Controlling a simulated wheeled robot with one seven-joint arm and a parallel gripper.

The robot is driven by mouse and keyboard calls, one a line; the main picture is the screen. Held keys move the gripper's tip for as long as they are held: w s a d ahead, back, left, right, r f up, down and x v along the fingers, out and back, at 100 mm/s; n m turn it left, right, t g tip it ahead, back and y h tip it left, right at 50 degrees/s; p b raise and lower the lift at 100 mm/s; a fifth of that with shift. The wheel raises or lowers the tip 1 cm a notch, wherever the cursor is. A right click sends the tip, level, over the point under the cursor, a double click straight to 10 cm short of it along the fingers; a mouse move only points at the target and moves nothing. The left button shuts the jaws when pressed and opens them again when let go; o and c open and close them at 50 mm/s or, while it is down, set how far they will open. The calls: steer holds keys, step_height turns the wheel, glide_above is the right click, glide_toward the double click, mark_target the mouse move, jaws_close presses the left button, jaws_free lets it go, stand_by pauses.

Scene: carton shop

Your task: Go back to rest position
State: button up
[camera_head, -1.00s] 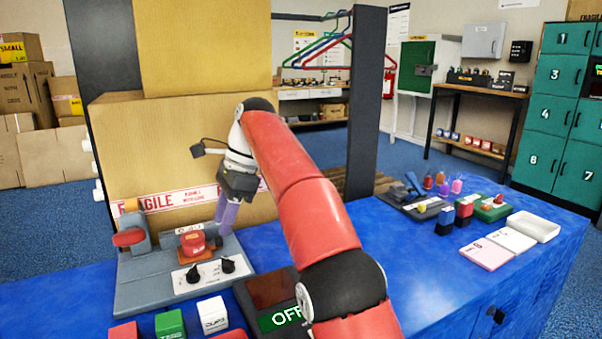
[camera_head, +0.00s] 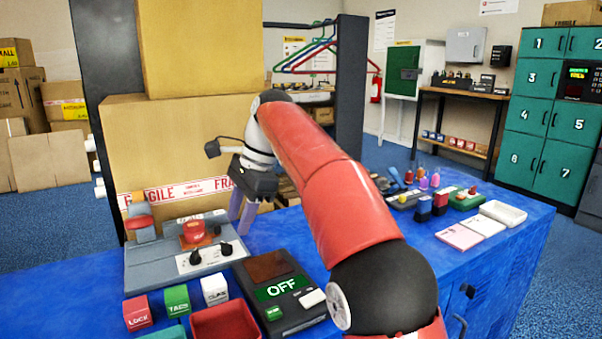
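My gripper (camera_head: 242,211) hangs at the end of my red arm, fingers pointing down. Its two purple fingers look apart, with nothing visible between them. It is just right of the grey control panel (camera_head: 140,268), in front of the large carton (camera_head: 180,135). The gripper does not appear to hold any of these. My arm hides part of the blue table behind it.
On the blue table (camera_head: 300,235) are a device reading OFF (camera_head: 281,287), lettered blocks (camera_head: 177,299) and a red tray (camera_head: 225,322). Small bottles, stamps, cards (camera_head: 460,237) and a white tray (camera_head: 503,213) lie at right. Hangers (camera_head: 318,52) hang behind.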

steer(key=s+d+n+t+h, duration=0.1)
steer(key=s+d+n+t, duration=0.1)
steer(key=s+d, duration=0.45)
steer(key=s+d+n+t, duration=0.2)
steer(key=s+d+n, duration=0.15)
steer(key=d, duration=0.65)
steer(key=s+d+f+n+t+h, duration=0.1)
steer(key=s+d+f+n, duration=0.1)
steer(key=s+d+f, duration=0.3)
steer(key=s+d+f+n+t+h, duration=0.1)
steer(key=s+d+f+n+h, duration=0.1)
steer(key=s+d+f, duration=0.3)
steer(key=s+f+n, duration=0.1)
steer(key=s+f, duration=0.3)
steer(key=s, duration=0.2)
steer(key=shift+d+f, duration=0.3)
steer(key=shift+f, duration=0.05)
